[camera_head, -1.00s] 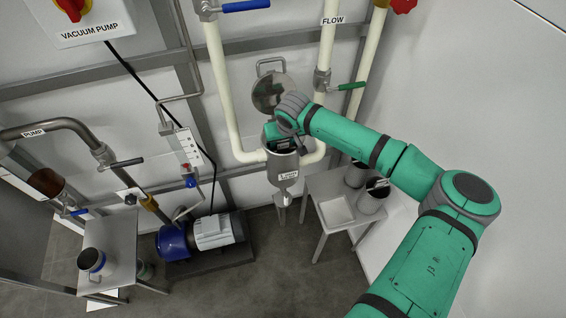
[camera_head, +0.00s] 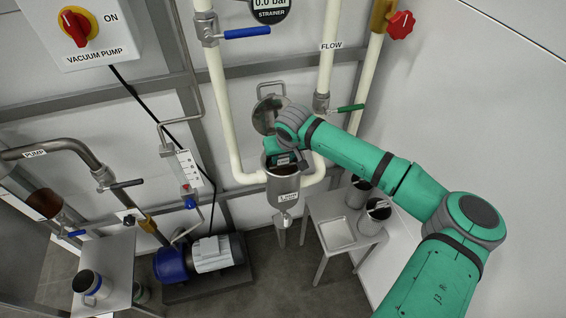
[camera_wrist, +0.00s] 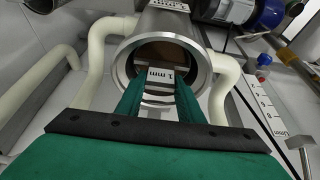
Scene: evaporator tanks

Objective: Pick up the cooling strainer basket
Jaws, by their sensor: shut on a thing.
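The metal strainer housing (camera_head: 283,188) stands open on the white piping, its round lid (camera_head: 268,113) swung up behind it. The wrist view looks at its wide mouth (camera_wrist: 122,62). The cooling strainer basket (camera_wrist: 158,57) sits inside the housing, only its inner part and a grey handle tag (camera_wrist: 160,76) marked "1 mm" showing. My gripper (camera_wrist: 160,84) has its two green fingers on either side of this tag, shut on it. In the head view my gripper (camera_head: 284,160) is at the housing mouth; most of the basket is hidden.
White pipes (camera_head: 227,110) flank the housing, with a green-handled valve (camera_head: 345,108) above right. A pump (camera_head: 205,255) stands below left.

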